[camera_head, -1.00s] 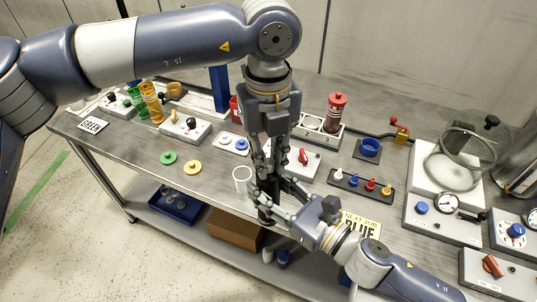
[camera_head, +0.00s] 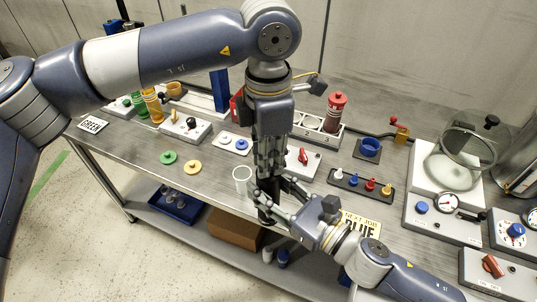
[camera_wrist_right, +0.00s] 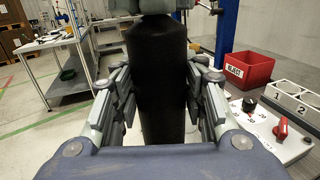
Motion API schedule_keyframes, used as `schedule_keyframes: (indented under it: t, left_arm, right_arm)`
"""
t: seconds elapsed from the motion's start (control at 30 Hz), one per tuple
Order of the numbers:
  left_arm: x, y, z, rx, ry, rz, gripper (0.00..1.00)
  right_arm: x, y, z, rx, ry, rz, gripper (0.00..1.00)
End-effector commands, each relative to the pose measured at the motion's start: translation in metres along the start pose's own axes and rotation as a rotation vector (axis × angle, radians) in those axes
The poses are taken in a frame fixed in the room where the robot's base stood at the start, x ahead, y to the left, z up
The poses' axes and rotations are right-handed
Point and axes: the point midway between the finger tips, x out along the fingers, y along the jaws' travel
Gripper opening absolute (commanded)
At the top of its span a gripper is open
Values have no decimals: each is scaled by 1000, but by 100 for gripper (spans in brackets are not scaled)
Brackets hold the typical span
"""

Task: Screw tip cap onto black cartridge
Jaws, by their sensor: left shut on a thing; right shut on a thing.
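The black cartridge (camera_wrist_right: 158,85) stands upright between the fingers of my right gripper (camera_wrist_right: 158,100), which is shut on it. In the head view the cartridge's lower part (camera_head: 266,214) shows below the fingers of my right gripper (camera_head: 268,192). My left gripper (camera_head: 266,172) points straight down over the cartridge, its fingers closed together at the cartridge's top. The tip cap is hidden by those fingers. I cannot tell how it sits on the cartridge. In the right wrist view my left gripper shows only as a grey edge at the top.
A black rack (camera_head: 345,184) with small coloured pieces stands to the right, by a yellow "NEXT JOB BLUE" sign (camera_head: 361,222). A white cup (camera_head: 242,177) stands close to the left of the grippers.

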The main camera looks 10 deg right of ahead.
Motion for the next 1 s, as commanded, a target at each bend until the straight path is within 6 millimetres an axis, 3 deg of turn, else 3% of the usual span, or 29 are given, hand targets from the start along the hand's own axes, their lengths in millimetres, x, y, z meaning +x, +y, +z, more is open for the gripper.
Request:
schedule_keyframes:
  t: [0.5, 0.67, 0.7, 0.77, 1.0]
  left_arm:
    - [0, 2, -1, 834, 3, 3, 0]
    - [0, 2, -1, 832, 3, 3, 0]
    - [0, 2, -1, 831, 3, 3, 26]
    - [0, 2, -1, 831, 3, 3, 37]
    - [0, 1, 0, 831, 2, 2, 37]
  right_arm:
    - [0, 1, 1, -1, -2, 2, 0]
    - [0, 1, 1, -1, -3, 3, 0]
    - [0, 1, 1, -1, -3, 3, 0]
    - [0, 1, 1, -1, -2, 3, 0]
    - [0, 0, 1, -1, -2, 1, 0]
